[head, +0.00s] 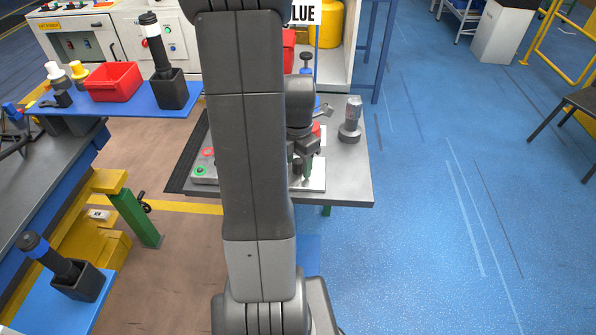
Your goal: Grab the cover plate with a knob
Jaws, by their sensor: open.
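A pale flat plate (316,183) lies on the grey table right of my arm; it looks like the cover plate. A small dark shape, possibly its knob, shows beside the fingers, but I cannot tell it apart clearly. My gripper (303,170) points down over this plate with its jaws open. I cannot tell whether the fingers are around the knob or only beside it. My arm hides the plate's left side and much of the table.
The grey table (355,185) also holds a grey cylindrical fixture (350,122) at right and a button box (204,168) at left. A blue shelf (130,98) with a red bin (113,82) stands at upper left. The blue floor at right is open.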

